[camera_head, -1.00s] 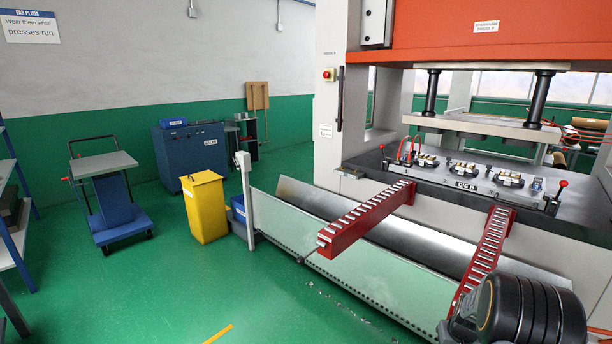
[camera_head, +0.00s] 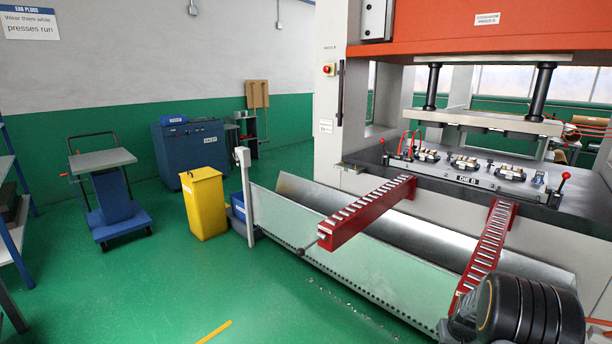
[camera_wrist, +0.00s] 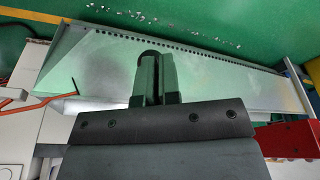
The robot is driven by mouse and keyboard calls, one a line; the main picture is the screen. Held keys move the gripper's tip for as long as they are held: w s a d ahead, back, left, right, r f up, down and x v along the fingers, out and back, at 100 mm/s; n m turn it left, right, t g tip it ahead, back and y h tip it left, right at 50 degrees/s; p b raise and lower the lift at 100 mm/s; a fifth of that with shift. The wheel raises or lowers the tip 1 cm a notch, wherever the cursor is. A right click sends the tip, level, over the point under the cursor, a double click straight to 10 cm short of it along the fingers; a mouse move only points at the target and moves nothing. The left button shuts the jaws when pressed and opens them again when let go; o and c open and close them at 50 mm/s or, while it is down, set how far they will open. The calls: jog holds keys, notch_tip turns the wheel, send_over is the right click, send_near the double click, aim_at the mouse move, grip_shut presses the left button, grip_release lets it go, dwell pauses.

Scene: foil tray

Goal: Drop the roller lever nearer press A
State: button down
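Two levers with red knobs stand at the die bed of the press: a left one (camera_head: 382,146) and a right one (camera_head: 562,183). Both look roughly upright. Which one is nearer press A cannot be told, since the press (camera_head: 487,19) in view seems to be marked B. In the wrist view my gripper (camera_wrist: 157,62) has its two fingers close together, with nothing seen between them. It is over the pale chute (camera_wrist: 225,85) and apart from both levers.
Two red roller arms, left (camera_head: 365,215) and right (camera_head: 484,250), stick out from the press over the chute (camera_head: 340,262). A yellow bin (camera_head: 204,205), blue cabinet (camera_head: 190,150) and trolley (camera_head: 103,160) stand left. Green floor (camera_head: 150,285) in front is clear.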

jog(key=shift+s+a+f, duration=0.2)
jog(key=shift+s+f, duration=0.1)
jog(key=shift+f, duration=0.2)
jog(key=shift+s+a+f, duration=0.15)
jog(key=shift+s+f, duration=0.1)
jog(key=shift+f, duration=0.25)
jog(key=shift+w+d, duration=0.1)
jog(key=shift+w+d+b, duration=0.4)
jog(key=shift+w+d, duration=0.4)
jog(key=shift+w, duration=0.1)
jog(key=s+a, duration=0.4)
jog(key=s, duration=0.1)
jog(key=shift+a+r, duration=0.2)
jog(key=shift+a, duration=0.2)
